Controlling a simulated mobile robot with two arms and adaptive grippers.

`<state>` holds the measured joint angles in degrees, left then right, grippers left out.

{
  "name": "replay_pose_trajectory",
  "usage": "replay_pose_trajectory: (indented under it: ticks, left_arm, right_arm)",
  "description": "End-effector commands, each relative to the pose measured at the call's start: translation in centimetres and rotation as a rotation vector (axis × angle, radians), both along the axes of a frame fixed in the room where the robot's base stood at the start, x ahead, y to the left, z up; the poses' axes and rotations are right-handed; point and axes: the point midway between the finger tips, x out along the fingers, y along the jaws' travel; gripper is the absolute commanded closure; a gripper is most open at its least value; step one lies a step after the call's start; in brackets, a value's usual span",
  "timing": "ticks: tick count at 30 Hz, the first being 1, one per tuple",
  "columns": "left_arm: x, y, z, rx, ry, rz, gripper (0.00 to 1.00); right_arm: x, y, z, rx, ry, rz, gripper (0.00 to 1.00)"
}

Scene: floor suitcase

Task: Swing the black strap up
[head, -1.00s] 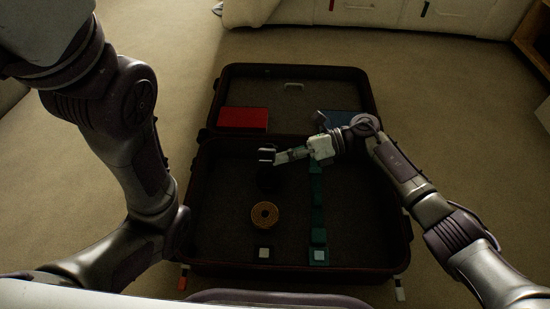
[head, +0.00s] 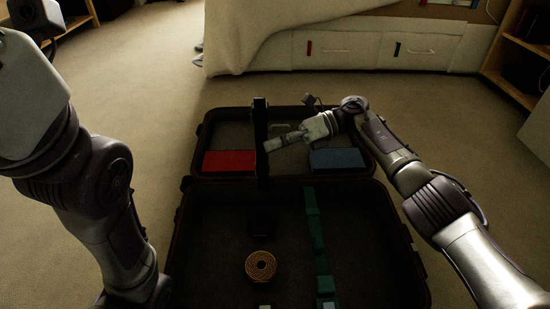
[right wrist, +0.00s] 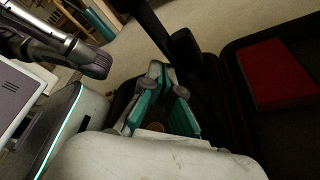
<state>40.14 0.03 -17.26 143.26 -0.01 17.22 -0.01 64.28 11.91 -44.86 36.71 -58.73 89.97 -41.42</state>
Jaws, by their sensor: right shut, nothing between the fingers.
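The black strap (head: 260,125) stands upright near the hinge line of the open suitcase (head: 420,275), left of my right gripper. In the right wrist view the strap (right wrist: 148,25) runs up past the fingers, with a dark block on it. My right gripper (head: 270,145) is shut, its tip beside the strap at about mid-height; whether they touch I cannot tell. Its teal fingers show in the right wrist view (right wrist: 162,105). A green strap (head: 316,230) lies along the right of the suitcase base. My left arm shows at the left, but its gripper is not in view.
A red box (head: 230,161) and a blue box (head: 338,160) lie in the lid. A round tan coil (head: 261,265) lies in the base. A bed with drawers (head: 385,52) stands behind, with shelves at the right. Carpet around the suitcase is clear.

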Motion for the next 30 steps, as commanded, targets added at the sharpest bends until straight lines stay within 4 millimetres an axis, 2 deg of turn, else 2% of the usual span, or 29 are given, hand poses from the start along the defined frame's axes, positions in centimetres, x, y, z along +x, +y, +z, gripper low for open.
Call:
replay_pose_trajectory:
  ticks: [11,25,30]
  left_arm:
    - [0.02,0.02,-0.31,0.0,0.001,0.001,0.33]
    - [0.19,0.09,-0.27,-0.004,0.006,0.0,0.33]
    - [0.13,0.07,-0.02,-0.002,0.004,0.001,0.33]
  right_arm:
    - [0.97,0.05,0.13,0.0,-0.001,0.002,1.0]
    - [0.94,0.01,0.11,0.0,-0.001,0.001,1.0]
    - [0.36,-0.08,0.01,-0.001,0.0,0.001,1.0]
